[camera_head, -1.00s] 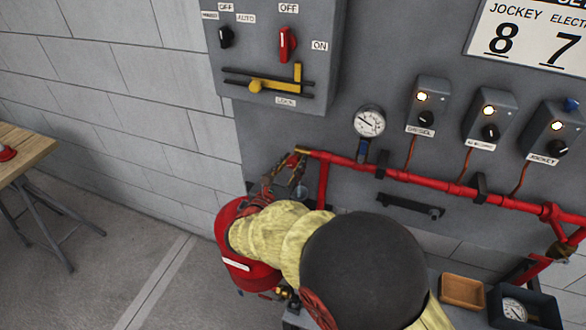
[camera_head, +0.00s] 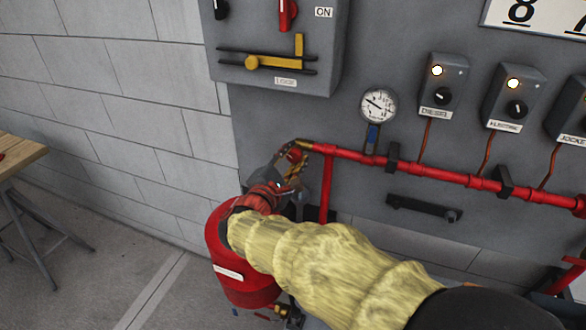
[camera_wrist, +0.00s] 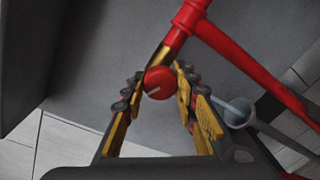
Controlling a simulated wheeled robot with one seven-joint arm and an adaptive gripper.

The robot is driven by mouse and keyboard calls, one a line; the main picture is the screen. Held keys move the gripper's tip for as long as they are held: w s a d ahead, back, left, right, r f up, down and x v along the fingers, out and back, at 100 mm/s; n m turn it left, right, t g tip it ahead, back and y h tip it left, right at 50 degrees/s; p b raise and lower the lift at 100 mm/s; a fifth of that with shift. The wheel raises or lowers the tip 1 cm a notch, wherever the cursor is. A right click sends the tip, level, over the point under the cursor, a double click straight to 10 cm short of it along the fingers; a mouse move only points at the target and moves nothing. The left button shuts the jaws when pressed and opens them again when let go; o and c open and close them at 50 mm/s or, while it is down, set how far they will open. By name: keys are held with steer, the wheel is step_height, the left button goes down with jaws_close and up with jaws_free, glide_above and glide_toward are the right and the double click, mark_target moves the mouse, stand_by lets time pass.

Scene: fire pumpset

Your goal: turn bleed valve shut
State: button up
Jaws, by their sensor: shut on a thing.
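The bleed valve's round red knob (camera_wrist: 160,82), with a pale line on its face, sits below the brass end of a red pipe (camera_wrist: 190,20) in the wrist view. My gripper (camera_wrist: 158,90) has its yellow-padded fingers on either side of the knob, shut on it at the fingertips. In the head view my gripper (camera_head: 293,165) is at the left end of the red pipe (camera_head: 345,153). There the fingers mostly hide the knob, so its turn is hard to read.
A grey funnel (camera_wrist: 238,112) is close to the right finger in the wrist view. A pressure gauge (camera_head: 379,105) and control boxes (camera_head: 437,85) are above the pipe. A red tank (camera_head: 225,260) stands below my forearm. A wooden table (camera_head: 18,155) is at the far left.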

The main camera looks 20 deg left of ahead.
steer(key=m+b, duration=0.1)
steer(key=m, duration=0.1)
steer(key=shift+f+m, duration=0.1)
steer(key=shift+m, duration=0.2)
steer(key=m, duration=0.3)
steer(key=m+y, duration=0.1)
steer(key=m, duration=0.4)
steer(key=shift+m, duration=0.3)
stand_by(0.3)
steer(key=o, duration=1.2)
steer(key=shift+s+r, duration=0.1)
steer(key=shift+r, duration=0.1)
steer(key=s, duration=1.2)
steer(key=shift+r, duration=0.25)
steer(key=shift+w, duration=0.1)
